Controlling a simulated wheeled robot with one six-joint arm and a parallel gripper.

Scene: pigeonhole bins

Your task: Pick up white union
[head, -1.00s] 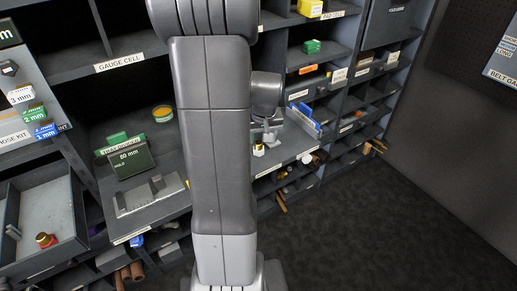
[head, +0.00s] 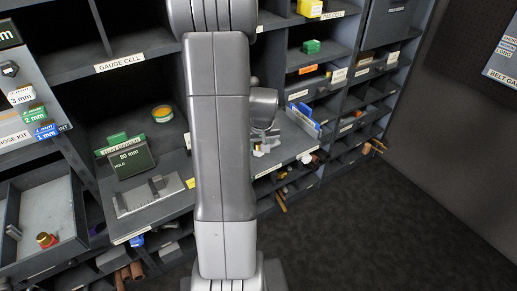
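My gripper (head: 264,148) is low over the shelf tray, just right of my arm's large grey link. It is small in the head view and partly hidden by that link. A small white piece, perhaps the white union, shows at its fingertips; I cannot tell it clearly from the pale fingers. I cannot tell whether the fingers are open or shut on it.
A blue-edged panel (head: 304,120) stands close to the right of my gripper. Bins with fittings lie below and right.

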